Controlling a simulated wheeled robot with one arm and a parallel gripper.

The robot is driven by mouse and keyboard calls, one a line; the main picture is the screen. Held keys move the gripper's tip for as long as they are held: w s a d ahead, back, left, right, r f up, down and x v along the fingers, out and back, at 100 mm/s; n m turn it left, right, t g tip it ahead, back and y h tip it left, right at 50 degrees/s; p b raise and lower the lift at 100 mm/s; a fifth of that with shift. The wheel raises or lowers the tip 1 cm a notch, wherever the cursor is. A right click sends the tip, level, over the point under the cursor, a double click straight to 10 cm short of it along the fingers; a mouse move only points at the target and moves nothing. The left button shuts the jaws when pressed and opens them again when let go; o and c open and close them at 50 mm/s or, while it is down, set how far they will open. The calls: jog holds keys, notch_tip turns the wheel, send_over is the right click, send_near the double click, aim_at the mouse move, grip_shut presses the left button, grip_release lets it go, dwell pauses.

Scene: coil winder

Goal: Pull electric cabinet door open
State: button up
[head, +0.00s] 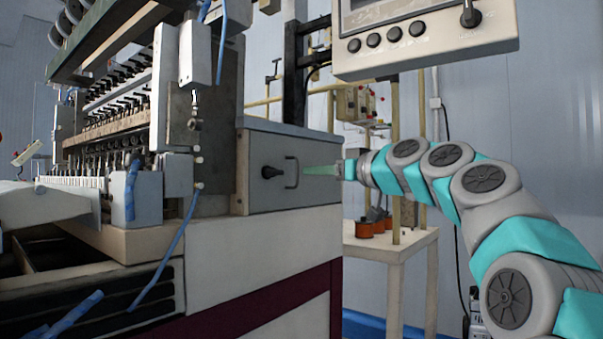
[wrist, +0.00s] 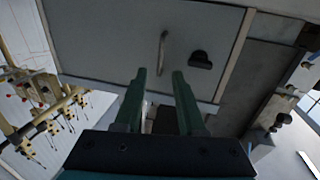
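The electric cabinet door (head: 315,158) is a grey panel on the side of the coil winder and looks closed. It has a thin upright metal handle (head: 291,172) and a black knob (head: 271,172) to the left of the handle. In the wrist view the door (wrist: 115,40) fills the upper middle, with the handle (wrist: 162,53) and the black knob (wrist: 200,59) beside it. My gripper (wrist: 160,75) has two green fingers, spread apart with nothing between them. The fingertips point toward the handle and appear short of it. In the head view my gripper (head: 308,170) is right of the handle.
A control panel (head: 425,35) with buttons hangs above my arm. The winder's maroon and white base (head: 270,280) lies below the door. Blue cables (head: 170,255) hang at left.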

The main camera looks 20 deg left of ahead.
jog(key=p+x, duration=0.1)
jog(key=x, duration=0.5)
jog(key=shift+a, duration=0.15)
jog(key=shift+w+f, duration=0.1)
grip_shut()
dwell(1.2)
